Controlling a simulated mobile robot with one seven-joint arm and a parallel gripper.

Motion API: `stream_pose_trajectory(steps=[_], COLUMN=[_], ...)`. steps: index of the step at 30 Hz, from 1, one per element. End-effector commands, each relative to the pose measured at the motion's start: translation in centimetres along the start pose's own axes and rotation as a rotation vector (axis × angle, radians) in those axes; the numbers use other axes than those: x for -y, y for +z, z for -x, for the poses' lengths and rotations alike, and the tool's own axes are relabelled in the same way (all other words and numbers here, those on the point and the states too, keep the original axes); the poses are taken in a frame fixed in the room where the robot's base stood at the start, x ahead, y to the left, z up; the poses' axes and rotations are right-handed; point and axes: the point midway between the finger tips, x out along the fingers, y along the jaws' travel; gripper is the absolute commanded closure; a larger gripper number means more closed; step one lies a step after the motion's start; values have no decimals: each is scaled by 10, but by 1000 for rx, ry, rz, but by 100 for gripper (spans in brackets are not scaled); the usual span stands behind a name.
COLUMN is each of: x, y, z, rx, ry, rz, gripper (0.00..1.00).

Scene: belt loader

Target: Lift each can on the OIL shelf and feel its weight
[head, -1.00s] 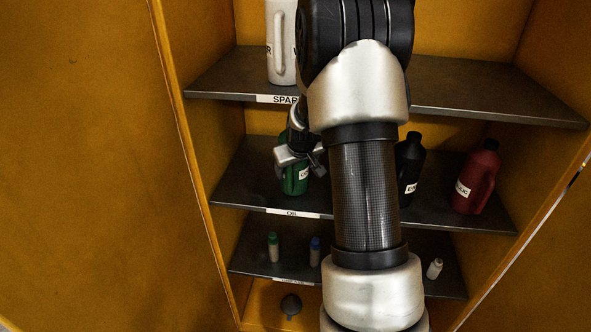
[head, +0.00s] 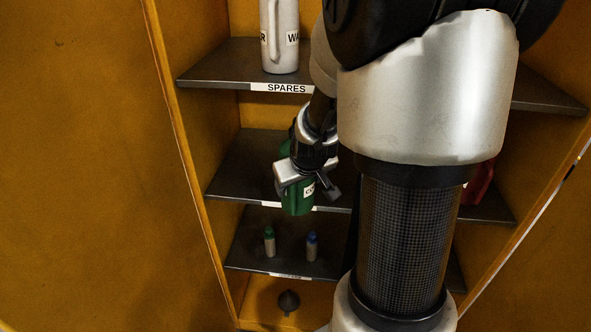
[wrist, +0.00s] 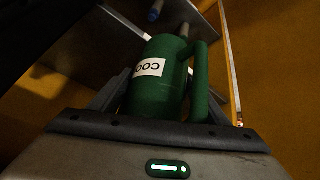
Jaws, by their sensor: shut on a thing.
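My gripper (head: 307,182) is shut on a green can (head: 296,203) with a handle and a white label that reads "COO". In the head view the can's base overlaps the front edge of the OIL shelf (head: 235,185) and hides part of its label strip. In the wrist view the can (wrist: 158,92) sits between the fingers, its handle to the right. A red can (head: 480,183) on the same shelf shows only in part beside my arm. The black can is hidden behind my arm.
Above, the SPARES shelf (head: 215,70) holds a white jug (head: 281,50). Below, a shelf holds a green-capped bottle (head: 269,245) and a blue-capped bottle (head: 312,247). A dark funnel (head: 288,302) is at the bottom. Yellow cabinet walls (head: 190,150) flank the shelves.

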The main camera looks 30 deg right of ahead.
Motion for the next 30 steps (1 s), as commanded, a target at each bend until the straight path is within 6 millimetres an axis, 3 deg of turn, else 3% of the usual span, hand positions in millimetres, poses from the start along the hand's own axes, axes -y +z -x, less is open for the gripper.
stream_pose_trajectory(steps=[9, 30], x=[8, 10], y=[29, 34], z=[22, 24], rx=[-8, -8], ry=[3, 3], rz=[-1, 0], gripper=[87, 88])
